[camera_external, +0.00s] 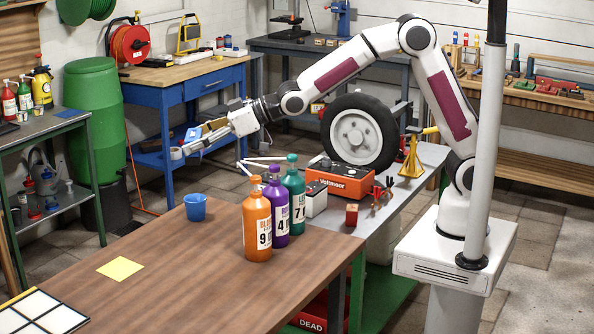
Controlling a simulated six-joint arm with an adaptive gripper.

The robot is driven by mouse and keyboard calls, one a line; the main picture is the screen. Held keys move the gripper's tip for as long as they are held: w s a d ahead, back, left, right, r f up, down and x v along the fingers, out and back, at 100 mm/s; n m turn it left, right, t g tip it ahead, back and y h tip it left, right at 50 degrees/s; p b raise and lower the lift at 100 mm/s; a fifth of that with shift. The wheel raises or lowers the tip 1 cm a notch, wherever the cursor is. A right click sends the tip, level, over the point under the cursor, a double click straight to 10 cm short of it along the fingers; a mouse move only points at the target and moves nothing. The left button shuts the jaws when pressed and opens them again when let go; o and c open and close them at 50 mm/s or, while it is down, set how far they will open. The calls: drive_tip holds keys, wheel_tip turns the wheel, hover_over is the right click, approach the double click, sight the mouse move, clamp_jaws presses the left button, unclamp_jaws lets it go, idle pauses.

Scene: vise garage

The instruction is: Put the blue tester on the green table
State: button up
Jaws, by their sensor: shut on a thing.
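My gripper (190,146) is at the end of my outstretched arm, high over the gap between the blue workbench and the front table. It is shut on a small blue thing, which looks like the blue tester (192,134); the fingers partly hide it. The large front table has a brown wooden top (170,262) and a green frame, with a green leg at its right corner. It looks like the green table. The gripper is beyond its far edge, apart from it.
A blue cup (195,207) stands near the table's far edge. Orange (257,225), purple (277,210) and teal (294,195) bottles stand at its right. A yellow note (120,268) and a white tile panel (40,312) lie at the left. The middle and front are clear.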

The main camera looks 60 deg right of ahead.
drive_tip(key=n+g+y, duration=0.2)
hover_over(190, 284)
wheel_tip(190, 284, down, 20)
drive_tip(key=shift+r, duration=0.2)
drive_tip(key=shift+f, duration=3.1)
drive_tip(key=shift+f, duration=0.1)
drive_tip(key=shift+f, duration=1.75)
drive_tip(key=shift+f, duration=0.15)
